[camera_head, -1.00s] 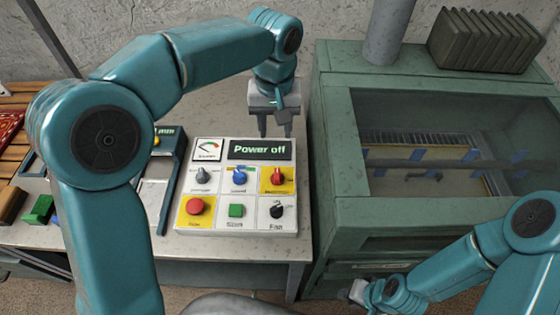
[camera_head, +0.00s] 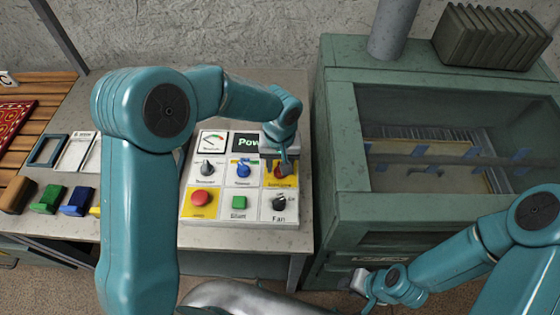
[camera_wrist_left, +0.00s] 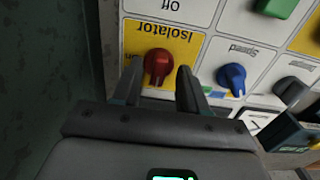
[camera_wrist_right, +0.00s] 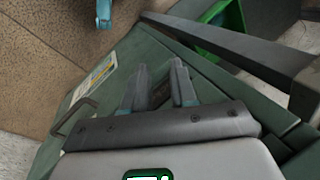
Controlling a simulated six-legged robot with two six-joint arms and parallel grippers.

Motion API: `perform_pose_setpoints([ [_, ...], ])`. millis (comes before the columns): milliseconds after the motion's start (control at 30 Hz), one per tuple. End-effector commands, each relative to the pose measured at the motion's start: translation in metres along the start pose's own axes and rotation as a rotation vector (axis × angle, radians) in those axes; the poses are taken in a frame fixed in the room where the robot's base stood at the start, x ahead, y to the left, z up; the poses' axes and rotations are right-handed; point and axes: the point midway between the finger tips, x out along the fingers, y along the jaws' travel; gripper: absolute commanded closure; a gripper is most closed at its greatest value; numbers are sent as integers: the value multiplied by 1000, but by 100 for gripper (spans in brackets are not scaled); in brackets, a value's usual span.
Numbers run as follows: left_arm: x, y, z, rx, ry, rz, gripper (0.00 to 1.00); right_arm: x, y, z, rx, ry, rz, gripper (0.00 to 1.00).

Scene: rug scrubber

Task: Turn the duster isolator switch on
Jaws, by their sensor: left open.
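The duster isolator switch is a red rotary knob on a yellow square, in the right column of the control panel (camera_head: 212,215). In the left wrist view the red knob (camera_wrist_left: 158,66) sits between the two fingertips of my left gripper (camera_wrist_left: 160,72). The fingers are open, one on each side of it; I cannot tell whether they touch it. The label "Isolator" and an "Off" mark appear upside down there. In the head view my left gripper (camera_head: 286,163) partly covers the red knob (camera_head: 279,172) and the display. My right gripper (camera_wrist_right: 160,63) is open and empty, low beside the green cabinet.
Nearby controls are a blue speed knob (camera_head: 243,171), a grey knob (camera_head: 208,168), a red button (camera_head: 200,198), a green button (camera_head: 239,202) and a black fan knob (camera_head: 279,202). The green cabinet (camera_head: 335,150) stands close on the right. Coloured blocks (camera_head: 46,198) lie left.

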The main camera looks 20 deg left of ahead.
Motion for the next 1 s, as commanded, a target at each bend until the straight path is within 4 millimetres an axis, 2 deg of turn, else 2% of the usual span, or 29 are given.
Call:
perform_pose_setpoints([
  [267,3,0,-1,0,1,0,57,0,0,0,0,0,0,73],
  [333,2,0,-1,0,1,0,74,0,0,0,0,0,0,73],
  [400,2,0,-1,0,1,0,96,0,0,0,0,0,0,73],
  [433,2,0,-1,0,1,0,100,0,0,0,0,0,0,73],
  [767,3,0,-1,25,1,0,100,2,1,0,0,0,0,73],
  [1000,3,0,-1,148,2,0,100,8,3,0,0,0,0,73],
])
